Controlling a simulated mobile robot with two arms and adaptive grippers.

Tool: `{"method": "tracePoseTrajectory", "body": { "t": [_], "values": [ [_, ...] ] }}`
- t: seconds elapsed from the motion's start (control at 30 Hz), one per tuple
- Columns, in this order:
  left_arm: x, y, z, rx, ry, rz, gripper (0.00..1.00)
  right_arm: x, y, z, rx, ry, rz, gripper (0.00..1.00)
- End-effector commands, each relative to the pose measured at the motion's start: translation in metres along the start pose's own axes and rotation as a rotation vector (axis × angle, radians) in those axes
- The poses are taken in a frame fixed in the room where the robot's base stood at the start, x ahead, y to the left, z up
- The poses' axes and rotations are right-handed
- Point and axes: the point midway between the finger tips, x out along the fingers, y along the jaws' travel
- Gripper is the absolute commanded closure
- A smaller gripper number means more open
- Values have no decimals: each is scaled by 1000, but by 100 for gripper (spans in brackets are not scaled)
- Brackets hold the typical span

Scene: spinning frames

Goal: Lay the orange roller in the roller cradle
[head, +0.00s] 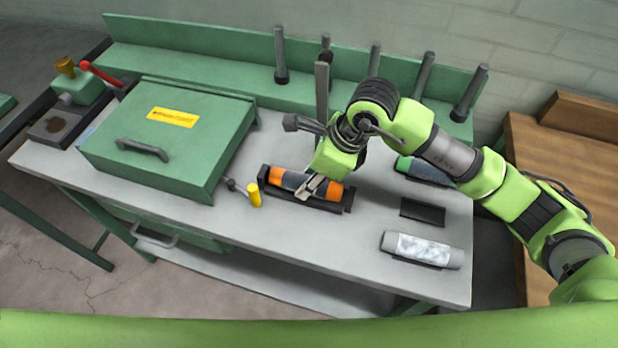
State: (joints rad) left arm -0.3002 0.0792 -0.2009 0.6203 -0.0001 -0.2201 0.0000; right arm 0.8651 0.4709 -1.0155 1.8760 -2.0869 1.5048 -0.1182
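The orange roller (278,177), banded with dark grey, lies lengthwise in the dark roller cradle (347,203) near the middle of the bench. It appears to sit between the cradle's end pieces. My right gripper (311,188) reaches down from above and its pale fingertips are at the roller's middle, hiding part of it. Whether the fingers touch the roller or are closed on it cannot be told. My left gripper is not in view.
A yellow-handled crank (254,195) stands left of the cradle, beside a green lidded box (165,140). A green-ended roller (425,171), a dark block (422,211) and a white roller (422,250) lie to the right. Upright posts (280,55) line the back. The front bench strip is clear.

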Motion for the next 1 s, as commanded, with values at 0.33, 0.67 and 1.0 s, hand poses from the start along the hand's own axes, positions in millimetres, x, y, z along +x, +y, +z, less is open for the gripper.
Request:
{"method": "tracePoseTrajectory", "body": {
  "t": [0.33,0.67,1.0],
  "values": [
    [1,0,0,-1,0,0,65,1,0,0,0,-1,-1,50],
    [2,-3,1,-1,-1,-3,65,-5,-1,0,0,0,-2,50],
    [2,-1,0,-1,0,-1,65,-71,-2,0,-2,-2,-6,50]
  ]
}}
